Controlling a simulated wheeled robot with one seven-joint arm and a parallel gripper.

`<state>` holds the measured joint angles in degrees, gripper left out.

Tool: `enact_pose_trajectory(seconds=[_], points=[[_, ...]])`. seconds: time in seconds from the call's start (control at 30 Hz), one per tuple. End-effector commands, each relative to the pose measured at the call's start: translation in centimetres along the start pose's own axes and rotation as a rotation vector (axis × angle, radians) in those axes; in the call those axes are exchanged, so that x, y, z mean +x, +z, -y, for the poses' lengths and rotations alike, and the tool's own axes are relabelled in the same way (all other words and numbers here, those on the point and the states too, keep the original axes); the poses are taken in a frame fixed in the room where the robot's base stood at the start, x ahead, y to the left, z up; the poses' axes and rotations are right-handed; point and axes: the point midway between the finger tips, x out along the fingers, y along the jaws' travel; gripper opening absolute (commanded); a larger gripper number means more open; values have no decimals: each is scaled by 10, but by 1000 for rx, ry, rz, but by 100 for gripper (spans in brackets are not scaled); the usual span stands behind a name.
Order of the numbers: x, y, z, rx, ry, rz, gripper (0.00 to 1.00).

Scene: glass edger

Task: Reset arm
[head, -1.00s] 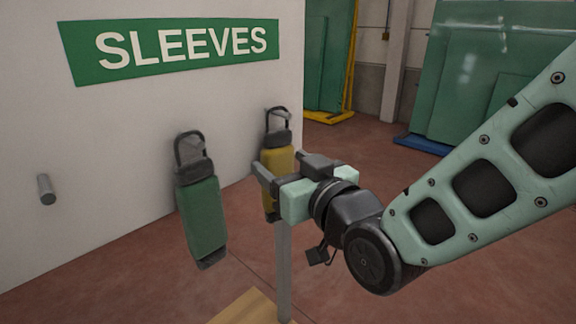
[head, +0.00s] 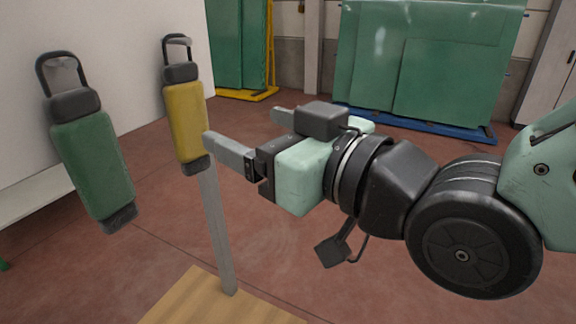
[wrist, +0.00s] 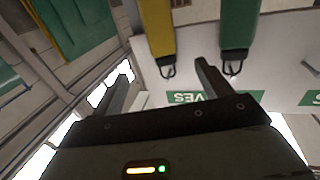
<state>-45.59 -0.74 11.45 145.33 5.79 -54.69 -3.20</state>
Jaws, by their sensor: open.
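My gripper (head: 243,135) is open and empty in the middle of the head view, its fingers pointing left. A yellow sleeve (head: 187,122) with a black loop handle hangs upright just left of my fingertips; I cannot tell the gap in depth. A green sleeve (head: 92,165) with a black loop hangs farther left. In the wrist view, my spread fingers (wrist: 160,83) have nothing between them. The yellow sleeve (wrist: 157,25) and the green sleeve (wrist: 238,25) appear upside down beyond the fingers, with the SLEEVES sign (wrist: 215,97) partly hidden.
A grey post (head: 217,230) rises from a wooden board (head: 205,300) below my gripper. A white bench (head: 35,193) stands at left by the white wall. Green glass sheets lean on a blue rack (head: 430,122) and a yellow rack (head: 250,94) behind. Red floor between is clear.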

Motion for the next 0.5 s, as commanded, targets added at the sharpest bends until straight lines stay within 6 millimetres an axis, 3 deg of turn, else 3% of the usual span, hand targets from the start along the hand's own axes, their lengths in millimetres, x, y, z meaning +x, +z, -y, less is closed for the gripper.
enact_pose_trajectory(seconds=[0.5], points=[[-37,2,-2,-1,3,-3,78]])
